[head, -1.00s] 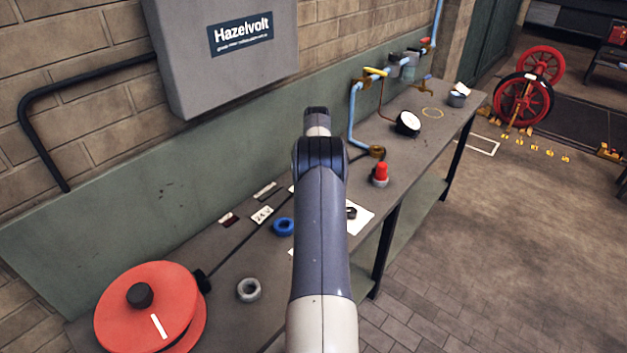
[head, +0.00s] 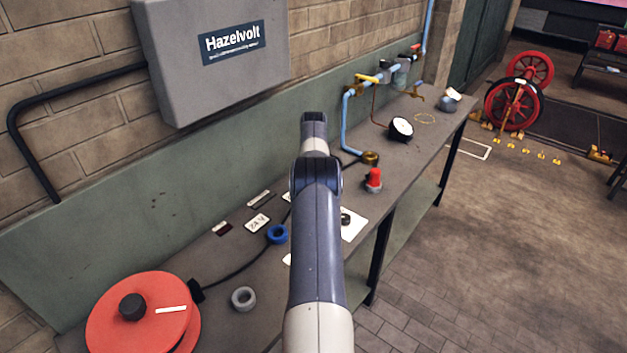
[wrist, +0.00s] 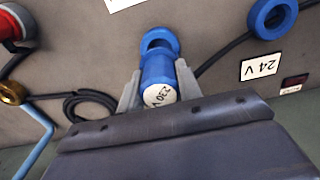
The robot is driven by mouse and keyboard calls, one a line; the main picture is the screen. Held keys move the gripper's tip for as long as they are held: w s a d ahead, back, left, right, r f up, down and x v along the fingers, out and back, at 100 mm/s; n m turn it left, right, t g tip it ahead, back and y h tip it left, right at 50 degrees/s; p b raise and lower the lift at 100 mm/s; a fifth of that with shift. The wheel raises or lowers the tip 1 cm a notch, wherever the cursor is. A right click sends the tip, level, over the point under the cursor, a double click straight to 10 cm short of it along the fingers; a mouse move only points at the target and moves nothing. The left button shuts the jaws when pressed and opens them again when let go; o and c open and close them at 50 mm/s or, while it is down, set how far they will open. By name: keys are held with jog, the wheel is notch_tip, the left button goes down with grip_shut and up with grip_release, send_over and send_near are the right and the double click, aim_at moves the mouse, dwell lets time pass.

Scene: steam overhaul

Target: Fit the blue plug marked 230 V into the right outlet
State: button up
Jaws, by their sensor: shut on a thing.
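The blue plug (wrist: 157,70) is in my gripper (wrist: 158,72), its white end marked 230 V facing the wrist camera. The gripper's grey fingers are shut on its sides. A blue ring-shaped outlet (wrist: 160,38) lies just beyond the plug's far end in the wrist view; I cannot tell whether they touch. A second blue ring (wrist: 270,17) sits beside the 24 V card; in the head view this ring (head: 277,234) is left of my arm. My arm hides the gripper, plug and nearer outlet in the head view.
The 24 V card (head: 257,223) lies on the bench (head: 215,260). A red reel (head: 140,315) with a black cable and a grey ring (head: 243,298) are at the left. A red-topped knob (head: 374,180) and gauge (head: 401,129) stand right of my arm.

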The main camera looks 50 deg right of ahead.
jog(key=shift+f+b, duration=1.25)
jog(key=shift+f, duration=1.45)
jog(key=o, duration=1.1)
jog(key=shift+o, duration=0.2)
jog(key=shift+r, duration=0.1)
notch_tip(320, 180, up, 11)
jog(key=shift+f+b, duration=0.15)
jog(key=shift+b, duration=0.35)
notch_tip(320, 180, down, 11)
jog(key=shift+r+p, duration=0.15)
jog(key=shift+p, duration=0.45)
jog(key=shift+r, duration=0.35)
jog(key=shift+f, duration=0.1)
